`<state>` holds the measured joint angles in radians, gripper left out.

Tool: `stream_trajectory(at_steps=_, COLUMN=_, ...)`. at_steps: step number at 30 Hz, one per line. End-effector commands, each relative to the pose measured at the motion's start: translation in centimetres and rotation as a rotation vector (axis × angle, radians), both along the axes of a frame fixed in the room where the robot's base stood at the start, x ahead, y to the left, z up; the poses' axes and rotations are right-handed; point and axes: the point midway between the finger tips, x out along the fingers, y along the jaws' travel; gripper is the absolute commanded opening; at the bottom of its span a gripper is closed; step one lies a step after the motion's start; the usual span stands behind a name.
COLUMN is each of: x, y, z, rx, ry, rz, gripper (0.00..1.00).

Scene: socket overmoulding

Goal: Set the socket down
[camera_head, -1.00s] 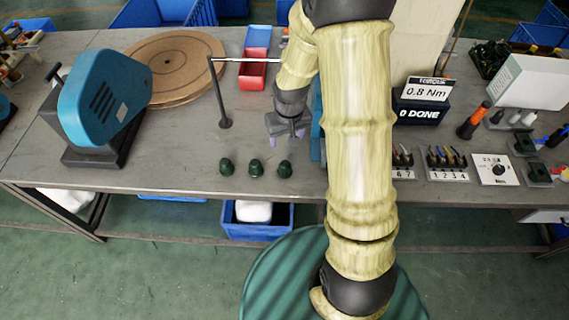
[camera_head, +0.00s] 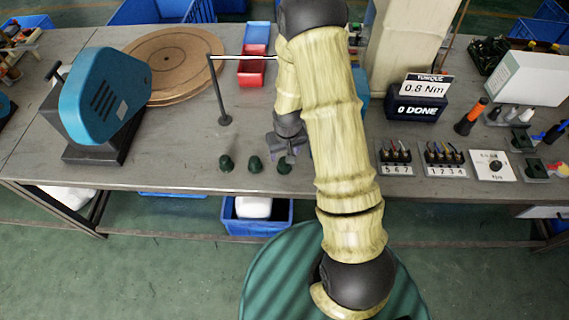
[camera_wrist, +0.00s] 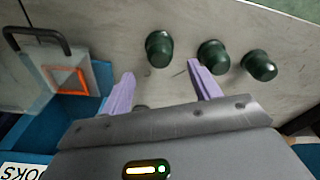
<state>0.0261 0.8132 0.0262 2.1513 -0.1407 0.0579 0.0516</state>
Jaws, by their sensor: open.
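Three dark green dome-shaped sockets stand in a row on the grey bench: a left one (camera_head: 227,163), a middle one (camera_head: 255,165) and a right one (camera_head: 284,166). My gripper (camera_head: 290,147) is low over the bench, just behind the right socket. In the wrist view its two lilac fingers (camera_wrist: 162,68) are spread, with nothing held between them. The nearest socket (camera_wrist: 158,48) is just beyond the fingertips, in line with the gap. The other two sockets (camera_wrist: 213,56) (camera_wrist: 259,65) stand to its right. A small greyish shape between the fingers is mostly hidden by my gripper.
A thin post (camera_head: 224,121) with a crossbar stands behind the left socket. A blue machine (camera_head: 97,97) is at left, and a red tray (camera_head: 251,72) is farther back. The wrist view shows a blue bin (camera_wrist: 35,135) beside my gripper. The bench left of the sockets is clear.

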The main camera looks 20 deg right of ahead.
Motion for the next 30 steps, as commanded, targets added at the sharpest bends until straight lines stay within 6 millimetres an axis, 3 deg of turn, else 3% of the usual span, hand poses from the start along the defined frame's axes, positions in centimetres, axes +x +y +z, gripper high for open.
stream_trajectory(at_steps=6, x=0.2, y=0.0, z=-2.0, rx=0.000, ry=0.001, rz=0.002, gripper=0.62)
stream_trajectory(at_steps=20, x=0.3, y=0.0, z=-2.6, rx=0.000, ry=0.001, rz=-0.001, gripper=0.62)
stream_trajectory(at_steps=30, x=0.5, y=0.0, z=-6.3, rx=0.000, ry=0.001, rz=-0.001, gripper=0.62)
